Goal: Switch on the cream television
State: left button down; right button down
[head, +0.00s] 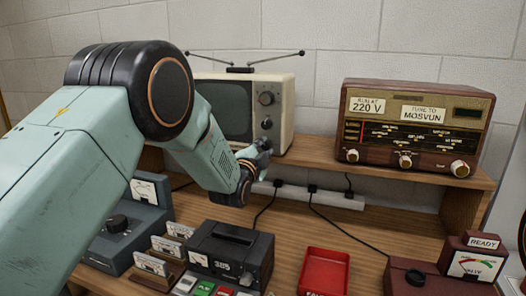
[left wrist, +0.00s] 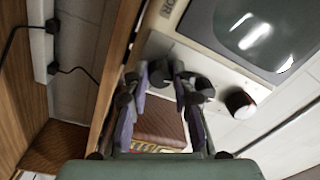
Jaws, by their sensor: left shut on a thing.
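The cream television (head: 287,112) stands on the wooden shelf with its antennas spread and its screen dark. My left arm covers its left part. Two dark knobs (head: 267,98) show on its right panel. In the left wrist view the television (left wrist: 190,58) is tilted, with its screen at the upper right and a row of dark knobs (left wrist: 240,102) along the panel. My left gripper (head: 262,150) is at the panel's lower end; its fingers (left wrist: 160,74) are closed around the lowest knob, which they partly hide. My right gripper does not show.
A brown radio (head: 415,130) stands right of the television on the shelf (head: 320,150). A white power strip (head: 330,198) with black plugs runs below.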

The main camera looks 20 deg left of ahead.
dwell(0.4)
pick_arm(q)
jog(key=c, duration=1.1)
grip_release()
jog(key=shift+s+d, duration=0.1)
jog(key=s, duration=1.2)
jog(key=shift+a+f, duration=0.2)
jog(key=shift+f, duration=0.05)
jog(key=shift+f, duration=0.1)
